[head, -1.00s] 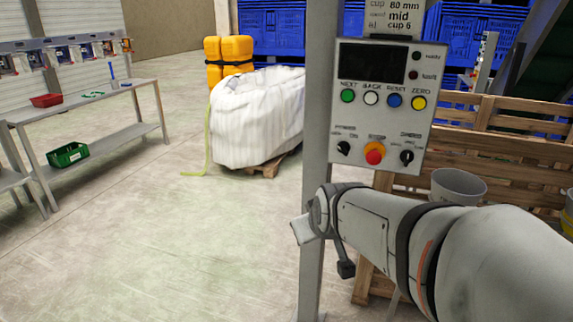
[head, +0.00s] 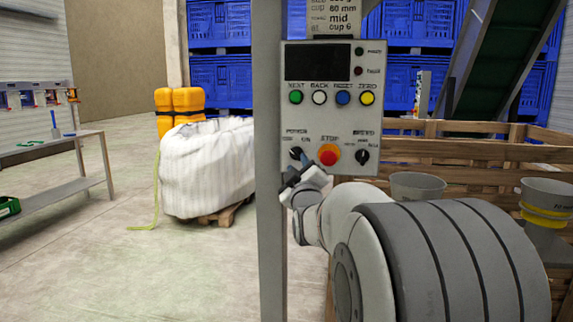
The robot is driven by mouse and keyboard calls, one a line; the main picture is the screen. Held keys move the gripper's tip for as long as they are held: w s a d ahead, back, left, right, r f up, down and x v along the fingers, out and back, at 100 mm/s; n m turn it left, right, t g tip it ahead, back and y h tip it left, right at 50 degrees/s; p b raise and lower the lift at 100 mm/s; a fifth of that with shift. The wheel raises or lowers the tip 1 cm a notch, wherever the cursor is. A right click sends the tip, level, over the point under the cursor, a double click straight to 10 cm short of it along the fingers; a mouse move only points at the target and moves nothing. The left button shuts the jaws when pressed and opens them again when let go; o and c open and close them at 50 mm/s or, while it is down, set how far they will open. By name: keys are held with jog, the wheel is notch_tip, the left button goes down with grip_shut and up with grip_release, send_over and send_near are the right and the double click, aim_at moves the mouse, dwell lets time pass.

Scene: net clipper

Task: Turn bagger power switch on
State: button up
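The bagger control panel (head: 331,117) is a pale grey box on a metal post, with a dark screen and a row of coloured buttons. The black power switch (head: 295,153) is a rotary knob at its lower left, under a POWER label. My gripper (head: 304,163) is at the panel's lower left edge, right by the power switch, with its tip touching or nearly touching it. The tip partly covers the knob's lower right. The fingers are too small and overlapped to tell whether they are open or shut on the knob. The knob's exact setting is unclear.
A red stop button (head: 328,156) on a yellow base sits just right of the power switch, and a black speed knob (head: 362,157) lies further right. The post (head: 270,230) stands left of my gripper. Grey buckets (head: 417,187) and wooden crates (head: 480,153) are at right.

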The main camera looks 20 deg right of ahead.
aim_at(295, 157)
jog(key=shift+x, duration=1.9)
grip_shut()
jog(key=shift+a, duration=0.15)
jog(key=shift+f, duration=0.15)
